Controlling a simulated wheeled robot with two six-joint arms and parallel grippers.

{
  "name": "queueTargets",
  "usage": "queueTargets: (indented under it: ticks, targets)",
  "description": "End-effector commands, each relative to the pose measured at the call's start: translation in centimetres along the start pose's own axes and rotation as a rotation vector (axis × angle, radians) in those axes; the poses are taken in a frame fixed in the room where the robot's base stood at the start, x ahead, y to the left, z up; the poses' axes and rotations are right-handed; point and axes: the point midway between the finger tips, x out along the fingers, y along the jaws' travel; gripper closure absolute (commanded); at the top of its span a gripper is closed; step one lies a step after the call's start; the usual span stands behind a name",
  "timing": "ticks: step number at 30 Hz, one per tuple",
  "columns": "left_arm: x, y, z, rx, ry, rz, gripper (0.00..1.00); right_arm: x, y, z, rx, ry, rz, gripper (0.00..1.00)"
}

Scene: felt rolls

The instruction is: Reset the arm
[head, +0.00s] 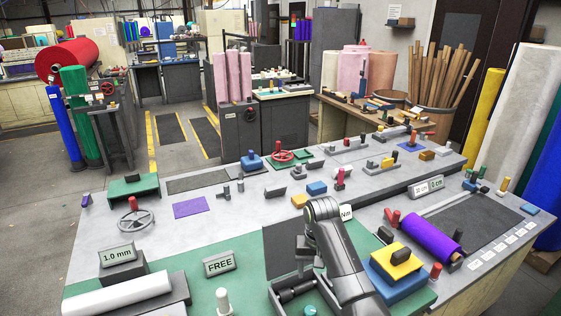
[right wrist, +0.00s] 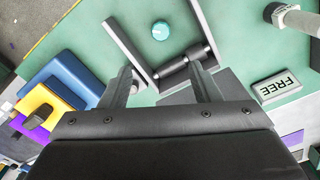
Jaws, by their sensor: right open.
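My right arm (head: 338,255) reaches in from the bottom of the head view and bends down over the green mat. Its gripper (head: 303,268) points downward, and in the right wrist view the two fingers (right wrist: 162,76) stand apart with nothing held between them. A dark roller (right wrist: 183,66) lies just beyond the fingertips, beside an angled grey frame (right wrist: 128,50); it also shows in the head view (head: 297,291). I cannot tell whether a finger touches it. My left gripper is not in view.
A blue block with a yellow block (head: 397,262) on it stands right of my arm. A purple roll (head: 431,238) lies farther right. A FREE sign (head: 219,264) and white roll (head: 118,294) are at left. A teal knob (right wrist: 160,30) is near the frame.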

Motion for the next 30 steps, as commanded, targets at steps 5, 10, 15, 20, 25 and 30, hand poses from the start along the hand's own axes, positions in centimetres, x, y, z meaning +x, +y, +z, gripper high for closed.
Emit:
queueTargets:
  ticks: [5,10,15,20,25,30]
  targets:
    - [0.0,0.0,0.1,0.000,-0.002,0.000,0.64,3.7,3.0,2.7,0.017,0.026,-0.015,0.43]
    - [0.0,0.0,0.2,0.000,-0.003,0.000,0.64,7.6,7.1,7.3,0.031,0.079,-0.024,0.43]
    - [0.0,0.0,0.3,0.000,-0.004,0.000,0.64,10.1,11.0,12.8,0.040,0.134,-0.014,0.43]
    - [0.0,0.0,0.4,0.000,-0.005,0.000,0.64,11.0,14.4,18.7,0.037,0.184,0.011,0.43]
    - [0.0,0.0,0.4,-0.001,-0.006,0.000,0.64,10.5,17.4,25.1,0.023,0.236,0.051,0.43]
    - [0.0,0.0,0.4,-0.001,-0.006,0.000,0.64,9.0,19.3,29.8,0.002,0.274,0.086,0.43]
